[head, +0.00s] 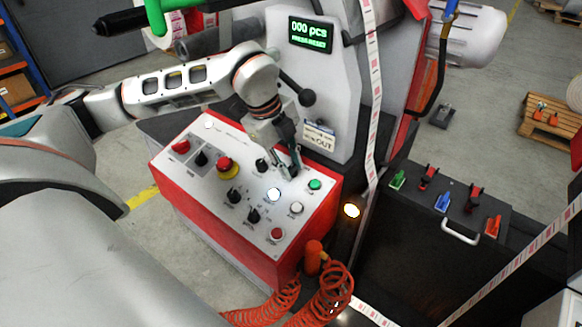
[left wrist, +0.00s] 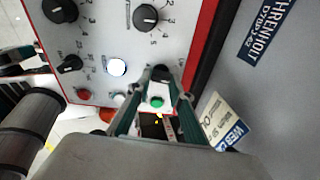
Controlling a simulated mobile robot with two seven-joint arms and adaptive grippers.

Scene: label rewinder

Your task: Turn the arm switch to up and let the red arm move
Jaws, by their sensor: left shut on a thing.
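My left gripper (head: 288,170) reaches down onto the white top of the red control box (head: 225,160). In the left wrist view its two fingers (left wrist: 160,82) close around a small black switch knob (left wrist: 160,72), with a green button (left wrist: 156,102) showing between them. The gripper hides the knob in the head view, so its setting cannot be read. The green button (head: 315,184) also shows in the head view, just right of the fingers. I cannot tell for certain which red part is the red arm. My right gripper is not in view.
A red emergency stop (head: 225,163), black knobs and a lit white button (head: 273,194) surround the fingers. The grey machine plate with its green display (head: 311,35) stands close behind. A label strip (head: 373,90) hangs to the right. Orange coiled hose (head: 318,295) lies in front.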

